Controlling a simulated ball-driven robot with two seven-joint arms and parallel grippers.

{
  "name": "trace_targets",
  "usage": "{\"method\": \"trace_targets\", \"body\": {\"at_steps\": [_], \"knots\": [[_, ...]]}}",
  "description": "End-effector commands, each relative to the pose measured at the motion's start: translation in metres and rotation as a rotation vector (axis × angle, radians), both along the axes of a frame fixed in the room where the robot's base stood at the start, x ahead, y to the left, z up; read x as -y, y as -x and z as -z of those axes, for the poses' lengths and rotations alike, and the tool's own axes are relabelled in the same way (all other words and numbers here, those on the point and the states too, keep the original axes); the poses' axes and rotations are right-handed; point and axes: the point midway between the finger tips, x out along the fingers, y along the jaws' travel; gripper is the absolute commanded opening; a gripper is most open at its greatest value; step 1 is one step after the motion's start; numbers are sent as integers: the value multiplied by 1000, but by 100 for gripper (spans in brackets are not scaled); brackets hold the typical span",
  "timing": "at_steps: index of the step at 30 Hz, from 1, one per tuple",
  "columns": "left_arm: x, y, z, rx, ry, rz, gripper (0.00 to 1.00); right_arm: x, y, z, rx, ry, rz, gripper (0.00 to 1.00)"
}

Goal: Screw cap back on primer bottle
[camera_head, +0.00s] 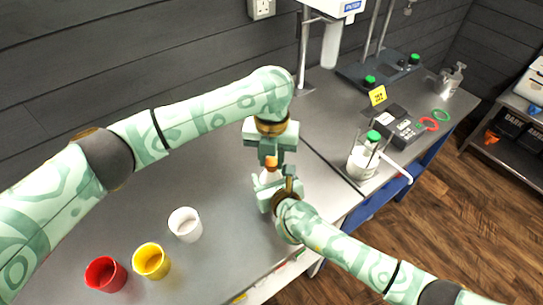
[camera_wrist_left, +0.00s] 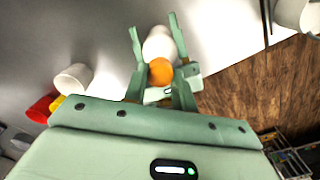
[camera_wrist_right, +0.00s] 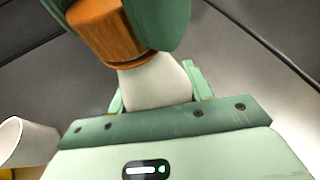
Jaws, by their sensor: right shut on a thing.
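The white primer bottle (camera_wrist_left: 158,42) stands upright between the fingers of my right gripper (camera_head: 272,190), which is shut on its body. The right wrist view shows the bottle's white shoulder (camera_wrist_right: 155,85) close up. The orange cap (camera_head: 270,161) is at the top of the bottle's neck; I cannot tell how tightly it sits. The cap also shows in the left wrist view (camera_wrist_left: 161,71). My left gripper (camera_head: 269,155) comes down from above with its fingers apart, one on each side of the cap. The fingers partly hide the cap and neck.
White (camera_head: 186,224), yellow (camera_head: 151,261) and red (camera_head: 106,273) cups stand at the front left of the steel bench.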

Motion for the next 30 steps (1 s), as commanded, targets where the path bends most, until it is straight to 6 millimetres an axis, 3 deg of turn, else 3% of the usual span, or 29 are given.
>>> {"method": "trace_targets", "body": {"at_steps": [1, 3, 14, 30], "knots": [[-1, -2, -1, 4, -2, -3, 38, -1, 1, 0, 0, 0, -3, 0], [-1, -1, -1, 3, -2, -4, 52, -1, 1, 0, 0, 0, -2, 0], [0, -1, -6, 2, 1, -4, 52, 0, 0, 0, 0, 0, -1, 0], [-1, -2, -106, 5, -1, -5, 52, 0, 0, 0, 0, 1, 0, 0]]}}
